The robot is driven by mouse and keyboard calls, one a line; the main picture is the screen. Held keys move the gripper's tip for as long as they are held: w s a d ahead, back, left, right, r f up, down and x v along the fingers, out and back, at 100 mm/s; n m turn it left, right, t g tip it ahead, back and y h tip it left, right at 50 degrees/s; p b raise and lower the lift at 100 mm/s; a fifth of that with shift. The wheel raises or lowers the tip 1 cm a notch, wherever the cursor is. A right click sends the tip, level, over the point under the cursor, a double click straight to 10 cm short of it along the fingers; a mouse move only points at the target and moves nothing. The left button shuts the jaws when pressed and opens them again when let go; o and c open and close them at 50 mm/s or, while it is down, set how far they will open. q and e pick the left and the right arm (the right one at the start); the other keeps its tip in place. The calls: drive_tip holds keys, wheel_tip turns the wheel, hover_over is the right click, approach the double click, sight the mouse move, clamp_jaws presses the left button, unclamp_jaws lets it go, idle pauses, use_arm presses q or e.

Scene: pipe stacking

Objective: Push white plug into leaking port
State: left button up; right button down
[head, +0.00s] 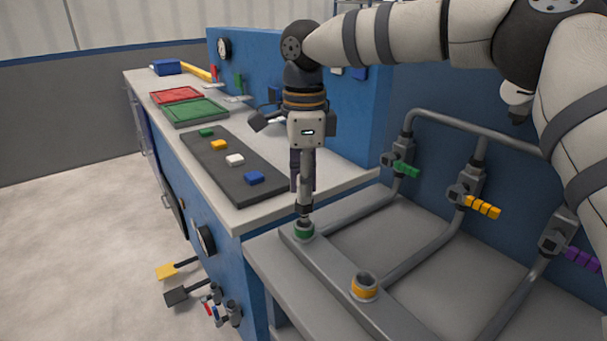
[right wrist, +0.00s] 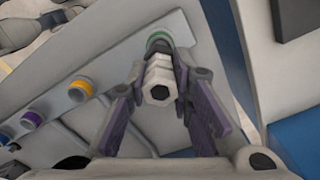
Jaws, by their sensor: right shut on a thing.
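My right gripper (head: 303,187) points down in the head view, shut on a pale grey-white plug-like piece (head: 306,168). In the right wrist view the piece (right wrist: 157,80) shows a hexagonal end between the two purple-grey fingers. Its dark lower end is at or just above the green-ringed port (head: 303,230); I cannot tell whether it is inside. The green-ringed port (right wrist: 158,38) lies beyond the piece in the wrist view. An orange-ringed port (head: 364,288) stands open nearby, and a purple-ringed port (right wrist: 32,120) shows in the wrist view. No leak is visible. My left gripper is out of view.
Grey pipes with green (head: 406,169), yellow (head: 483,208) and purple (head: 582,259) valve handles stand to the right. A dark mat (head: 265,195) with coloured blocks lies on the counter at left. Red (head: 176,96) and green (head: 195,110) trays are behind it.

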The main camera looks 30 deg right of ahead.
drive_tip(key=shift+f, duration=0.1)
idle(0.5)
drive_tip(key=shift+f, duration=0.5)
drive_tip(key=shift+f, duration=0.9)
drive_tip(key=shift+f, duration=0.15)
drive_tip(key=c, duration=1.3)
unclamp_jaws()
drive_tip(key=shift+c, duration=0.2)
wheel_tip(320, 180, up, 12)
drive_tip(key=shift+r, duration=0.1)
